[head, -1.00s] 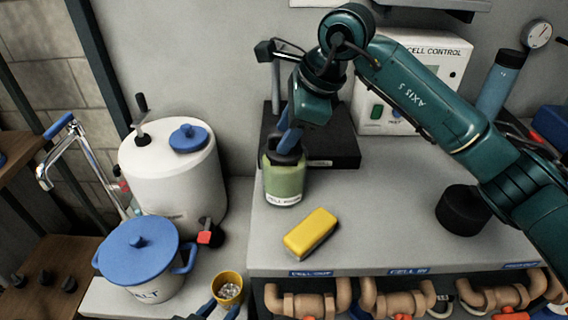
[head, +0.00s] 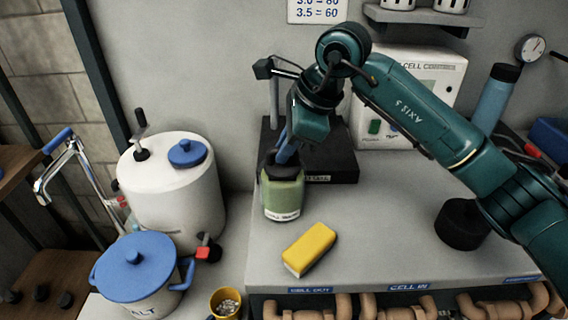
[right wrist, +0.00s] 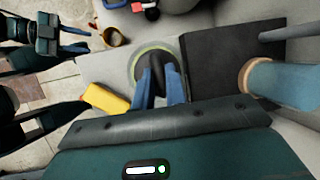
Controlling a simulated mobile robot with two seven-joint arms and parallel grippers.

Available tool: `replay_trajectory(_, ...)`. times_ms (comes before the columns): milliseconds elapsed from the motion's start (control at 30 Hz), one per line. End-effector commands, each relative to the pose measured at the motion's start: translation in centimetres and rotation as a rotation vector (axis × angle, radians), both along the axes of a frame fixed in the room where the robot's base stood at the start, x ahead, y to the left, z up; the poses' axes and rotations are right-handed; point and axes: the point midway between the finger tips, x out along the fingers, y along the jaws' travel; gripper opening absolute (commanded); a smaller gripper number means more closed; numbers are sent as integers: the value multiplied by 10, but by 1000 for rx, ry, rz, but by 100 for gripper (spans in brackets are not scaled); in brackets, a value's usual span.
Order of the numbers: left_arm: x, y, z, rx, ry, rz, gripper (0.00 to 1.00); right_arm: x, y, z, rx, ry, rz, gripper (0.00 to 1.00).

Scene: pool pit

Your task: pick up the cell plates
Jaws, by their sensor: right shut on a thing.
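A green jar (head: 284,194) with a white label stands on the grey bench. The label is too small to read with certainty. My right gripper (head: 283,155) comes down over its mouth. In the right wrist view the blue fingers of this gripper (right wrist: 158,85) are shut on a dark piece (right wrist: 152,70) at the middle of the jar's pale green rim (right wrist: 136,62). I take this piece for the cell plates; how much of it sits inside the jar is hidden. My left gripper (right wrist: 80,39) shows small at the upper left of the right wrist view, its blue fingers apart and empty.
A yellow sponge (head: 309,248) lies in front of the jar. A black stand (head: 322,163) is behind it. A white tank (head: 170,185), a blue-lidded pot (head: 139,275) and a yellow cup (head: 225,302) are left. A black cylinder (head: 462,225) stands right. The bench middle is clear.

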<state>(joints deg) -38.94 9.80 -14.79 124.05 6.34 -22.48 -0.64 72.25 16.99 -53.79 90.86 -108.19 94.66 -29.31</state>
Motion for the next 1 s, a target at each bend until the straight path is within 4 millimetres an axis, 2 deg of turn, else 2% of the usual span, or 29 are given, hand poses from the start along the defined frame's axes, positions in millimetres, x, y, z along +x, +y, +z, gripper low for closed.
replay_trajectory(167, 0, 0, 0, 0, 0, 0, 36, 1, 0, 9, 2, -3, -1, 0)
replay_trajectory(367, 0, 0, -2, -2, 1, 0, 36, 1, 0, 38, 2, -5, -1, 0)
replay_trajectory(800, 0, 0, 0, -4, -1, 1, 36, 0, 1, 134, 2, -6, -1, 0)
replay_trajectory(1000, 0, 1, 2, 1, -2, 1, 36, 0, 0, 167, 1, -2, -1, 0)
